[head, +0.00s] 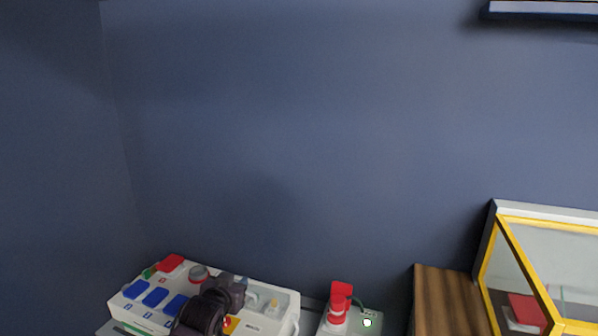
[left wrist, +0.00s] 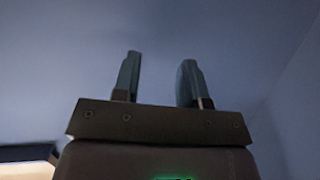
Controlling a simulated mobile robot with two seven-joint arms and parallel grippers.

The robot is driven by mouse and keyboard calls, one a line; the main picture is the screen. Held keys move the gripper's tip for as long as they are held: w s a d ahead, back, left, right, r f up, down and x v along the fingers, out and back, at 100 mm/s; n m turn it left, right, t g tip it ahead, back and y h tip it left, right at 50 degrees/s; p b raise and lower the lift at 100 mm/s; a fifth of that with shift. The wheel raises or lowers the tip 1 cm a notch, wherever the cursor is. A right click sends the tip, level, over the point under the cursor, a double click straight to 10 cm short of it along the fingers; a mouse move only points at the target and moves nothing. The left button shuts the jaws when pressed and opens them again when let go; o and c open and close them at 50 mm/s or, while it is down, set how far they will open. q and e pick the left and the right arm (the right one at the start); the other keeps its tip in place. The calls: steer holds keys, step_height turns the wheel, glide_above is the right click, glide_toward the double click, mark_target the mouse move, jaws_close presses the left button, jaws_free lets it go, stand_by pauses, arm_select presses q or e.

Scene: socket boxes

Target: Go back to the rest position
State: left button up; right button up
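My left gripper (head: 229,290) shows as a dark shape low in the head view, in front of the white socket box (head: 265,327). In the left wrist view the two fingers of my left gripper (left wrist: 160,64) stand well apart with nothing between them, against plain blue wall. My right gripper is in neither view. The white box carries blue, red and green socket covers on its left part. My left arm hides part of its middle.
A small grey box with a red plug-like part (head: 339,300) stands right of the socket box. Further right are a wooden panel (head: 447,300) and a yellow-framed clear case (head: 520,260). A dark-edged shelf (head: 545,10) juts in at top right. The blue wall is otherwise bare.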

arm_select(q)
steer(key=s+a+f+g+y, duration=0.1)
steer(key=s+a+f, duration=0.2)
steer(key=s, duration=1)
steer(key=s+a+f+n+g+y, duration=0.1)
steer(key=s+a+f, duration=0.3)
steer(key=s+f, duration=0.4)
steer(key=s+a+f+n+g+y, duration=0.1)
steer(key=s+a+f, duration=0.3)
steer(key=s, duration=1.5)
step_height(320, 180, down, 2)
steer(key=shift+s+a+f, duration=0.15)
steer(key=shift+s, duration=0.25)
steer(key=shift+w, duration=0.1)
